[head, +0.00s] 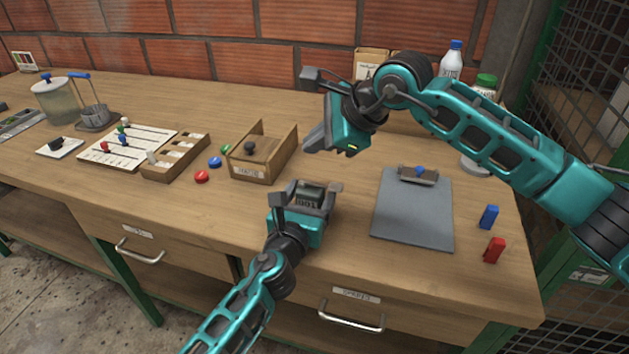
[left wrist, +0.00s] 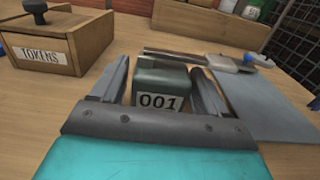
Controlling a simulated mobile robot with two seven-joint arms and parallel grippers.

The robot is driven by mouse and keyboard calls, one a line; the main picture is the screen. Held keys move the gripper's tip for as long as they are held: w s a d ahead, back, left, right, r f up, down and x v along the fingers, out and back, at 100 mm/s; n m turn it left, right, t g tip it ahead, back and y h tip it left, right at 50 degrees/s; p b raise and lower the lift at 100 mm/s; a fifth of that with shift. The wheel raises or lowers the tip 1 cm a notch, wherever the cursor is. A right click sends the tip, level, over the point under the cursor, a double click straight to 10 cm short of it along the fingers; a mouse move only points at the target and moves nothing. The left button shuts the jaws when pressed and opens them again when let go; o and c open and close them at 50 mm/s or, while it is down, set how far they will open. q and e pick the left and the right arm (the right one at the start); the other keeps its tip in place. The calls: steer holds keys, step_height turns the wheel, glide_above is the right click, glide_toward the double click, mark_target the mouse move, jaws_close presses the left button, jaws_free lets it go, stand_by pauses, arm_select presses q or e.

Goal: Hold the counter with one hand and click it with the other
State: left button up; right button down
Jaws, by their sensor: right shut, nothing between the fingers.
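The counter (head: 309,194) is a small dark green block with a pale display reading 001. It stands between the two fingers of my left gripper (head: 307,200), near the table's front edge. My right gripper (head: 314,146) is shut and empty, above and behind the counter, beside the token box. It is apart from the counter.
A wooden token box (head: 262,153) stands behind and left of the counter. Red, blue and green tokens (head: 215,162) lie left. Bottles stand at the back right.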

arm_select(q)
steer(key=shift+o, duration=1.2)
